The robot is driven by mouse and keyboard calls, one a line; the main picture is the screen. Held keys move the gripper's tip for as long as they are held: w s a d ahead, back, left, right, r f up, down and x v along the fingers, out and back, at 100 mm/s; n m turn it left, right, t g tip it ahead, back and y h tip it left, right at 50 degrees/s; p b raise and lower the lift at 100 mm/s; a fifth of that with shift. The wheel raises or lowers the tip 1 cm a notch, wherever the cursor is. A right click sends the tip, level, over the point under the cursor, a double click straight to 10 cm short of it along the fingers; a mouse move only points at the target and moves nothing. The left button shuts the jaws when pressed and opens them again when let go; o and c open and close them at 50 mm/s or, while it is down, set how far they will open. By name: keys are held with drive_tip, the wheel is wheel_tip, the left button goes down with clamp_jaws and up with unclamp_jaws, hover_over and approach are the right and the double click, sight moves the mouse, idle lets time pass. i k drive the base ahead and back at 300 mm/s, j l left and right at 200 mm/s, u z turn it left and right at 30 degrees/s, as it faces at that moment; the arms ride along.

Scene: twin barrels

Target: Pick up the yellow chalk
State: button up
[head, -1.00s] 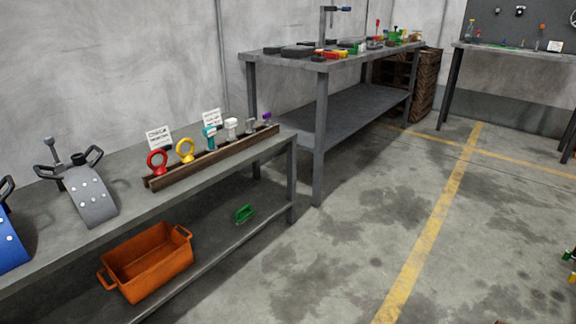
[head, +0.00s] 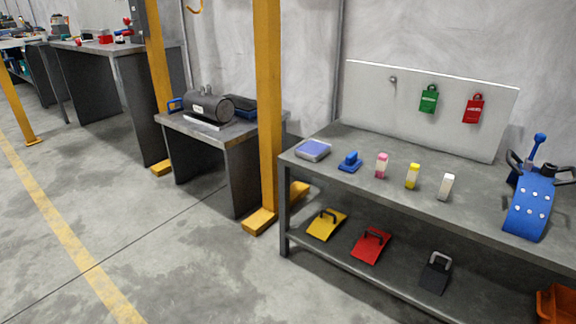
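In the head view, a small upright yellow piece with a pale lower part, which looks like the yellow chalk (head: 412,176), stands on the grey workbench top (head: 470,207) at the right. A similar pink-and-white piece (head: 382,165) stands to its left, and a white piece (head: 446,187) stands to its right. All three are apart from each other. My gripper is not in view.
A blue-handled block (head: 350,161) and a purple-topped pad (head: 313,149) lie left of the chalks. A white board (head: 375,92) with green and red tags stands behind. A yellow post (head: 268,110) rises left of the bench. Floor at left is clear.

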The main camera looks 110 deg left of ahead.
sight(413, 172)
drive_tip(key=u, duration=3)
drive_tip(key=i+j, duration=0.15)
drive_tip(key=i, duration=0.35)
drive_tip(key=i+j, duration=0.2)
drive_tip(key=i, duration=0.3)
drive_tip(key=i+j, duration=0.15)
drive_tip(key=i, duration=0.35)
drive_tip(key=i+j, duration=0.15)
drive_tip(key=i, duration=0.35)
